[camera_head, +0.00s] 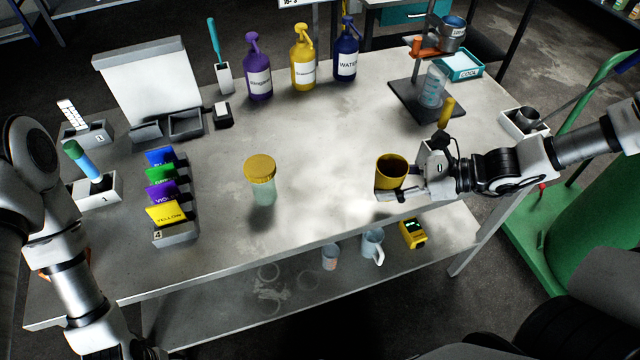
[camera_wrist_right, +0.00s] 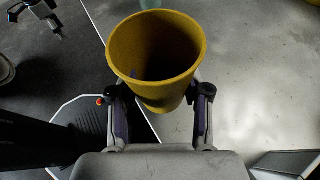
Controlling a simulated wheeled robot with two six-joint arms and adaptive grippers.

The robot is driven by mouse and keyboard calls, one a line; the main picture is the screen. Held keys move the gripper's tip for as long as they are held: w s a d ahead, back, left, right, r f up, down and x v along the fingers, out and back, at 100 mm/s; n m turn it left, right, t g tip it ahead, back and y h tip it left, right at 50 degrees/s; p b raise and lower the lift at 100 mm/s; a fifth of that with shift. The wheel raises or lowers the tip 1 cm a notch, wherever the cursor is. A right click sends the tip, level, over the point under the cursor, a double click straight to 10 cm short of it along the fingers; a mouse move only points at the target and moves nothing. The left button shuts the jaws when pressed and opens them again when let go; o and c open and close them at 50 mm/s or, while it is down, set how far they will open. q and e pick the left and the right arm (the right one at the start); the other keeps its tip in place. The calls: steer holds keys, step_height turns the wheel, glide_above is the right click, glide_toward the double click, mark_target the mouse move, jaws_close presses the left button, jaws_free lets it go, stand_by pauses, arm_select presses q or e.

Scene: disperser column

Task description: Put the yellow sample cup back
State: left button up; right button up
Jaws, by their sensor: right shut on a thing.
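A yellow cup (camera_head: 391,168) is in my right gripper (camera_head: 408,192) at the table's front right. In the right wrist view the cup (camera_wrist_right: 160,85) is upright between the fingers, with its open mouth facing the camera. A small dark mark shows inside; its contents are unclear. The cup's height over the table top cannot be judged exactly. My left arm is at the left in the head view, its fingers out of frame there. My left gripper (camera_wrist_right: 38,14) shows small at the top left of the wrist view, fingers spread and empty.
A yellow-lidded jar (camera_head: 261,180) stands mid-table. A card holder (camera_head: 178,232) is left of it. Purple, yellow and blue bottles (camera_head: 303,62) stand at the back. A stand (camera_head: 415,98) with a beaker is at the back right. Table space left of the cup is clear.

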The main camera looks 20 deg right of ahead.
steer(key=x, duration=0.2)
steer(key=b+x, duration=0.1)
steer(key=x, duration=0.1)
steer(key=shift+w+r+b, duration=0.15)
steer(key=shift+w+b, duration=0.15)
glide_above(321, 186)
steer(key=shift+p, duration=0.35)
step_height(321, 186, down, 4)
steer(key=shift+r+p, duration=0.25)
steer(key=shift+p, duration=0.2)
steer(key=shift+f, duration=0.15)
steer(key=shift+f+b, duration=0.15)
steer(key=shift+b, duration=0.2)
arm_select(q)
step_height(321, 186, down, 2)
steer(key=shift+a+f, duration=0.1)
steer(key=shift+f, duration=0.05)
arm_select(e)
steer(key=o, duration=1.2)
